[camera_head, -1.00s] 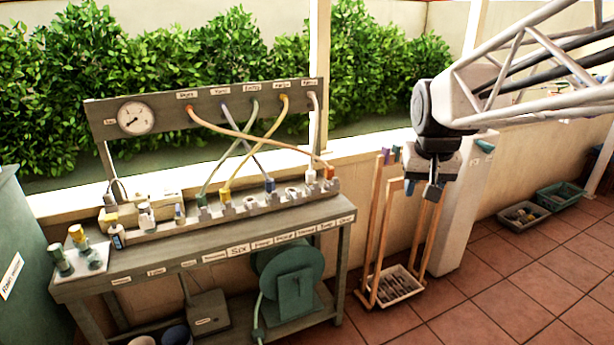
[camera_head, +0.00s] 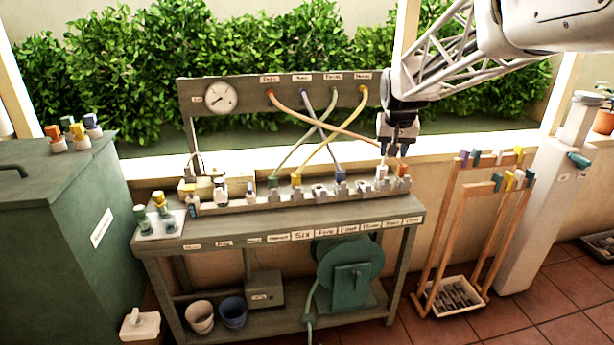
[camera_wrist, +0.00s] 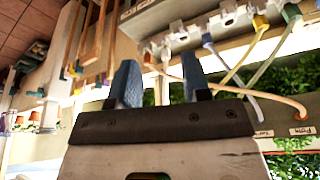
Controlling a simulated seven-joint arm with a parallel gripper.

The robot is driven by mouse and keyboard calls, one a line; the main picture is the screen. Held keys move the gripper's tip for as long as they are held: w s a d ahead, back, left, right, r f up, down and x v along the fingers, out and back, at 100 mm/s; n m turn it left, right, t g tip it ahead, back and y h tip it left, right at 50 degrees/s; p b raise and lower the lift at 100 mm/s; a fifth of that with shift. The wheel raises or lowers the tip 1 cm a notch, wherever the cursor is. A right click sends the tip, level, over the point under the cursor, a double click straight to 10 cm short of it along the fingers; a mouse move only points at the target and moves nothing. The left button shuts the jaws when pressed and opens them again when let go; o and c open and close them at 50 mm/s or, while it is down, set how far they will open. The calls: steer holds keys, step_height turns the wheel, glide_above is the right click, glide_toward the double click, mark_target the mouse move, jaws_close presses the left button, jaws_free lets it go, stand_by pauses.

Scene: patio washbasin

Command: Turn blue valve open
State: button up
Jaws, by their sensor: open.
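A blue fitting (camera_head: 340,175), the blue part I can make out on the bench rail, sits right of centre with a grey hose running up from it. It also shows small in the wrist view (camera_wrist: 207,40). Whether it is a valve, and its turn position, I cannot tell. My gripper (camera_head: 394,154) is open and empty, hanging at the right end of the rail near the white (camera_head: 381,172) and orange (camera_head: 403,170) fittings. In the wrist view my two blue-grey fingers (camera_wrist: 160,82) are spread apart, with the rail beyond them. No contact is visible.
The bench (camera_head: 280,225) carries the rail, and crossing hoses rise to a gauge panel (camera_head: 240,92) behind. A wooden rack (camera_head: 450,235) with coloured tags and a white post (camera_head: 545,210) stand right. A green bin (camera_head: 60,220) with coloured knobs stands left.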

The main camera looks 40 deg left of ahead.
steer(key=w+a+f+n, duration=0.15)
steer(key=a+f, duration=0.25)
steer(key=a, duration=1)
steer(key=n+y, duration=0.2)
glide_toward(250, 186)
steer(key=shift+w+a+f, duration=0.1)
steer(key=shift+a+f, duration=0.25)
steer(key=shift+f, duration=0.25)
steer(key=shift+x, duration=3.9)
steer(key=shift+d, duration=0.15)
jaws_close()
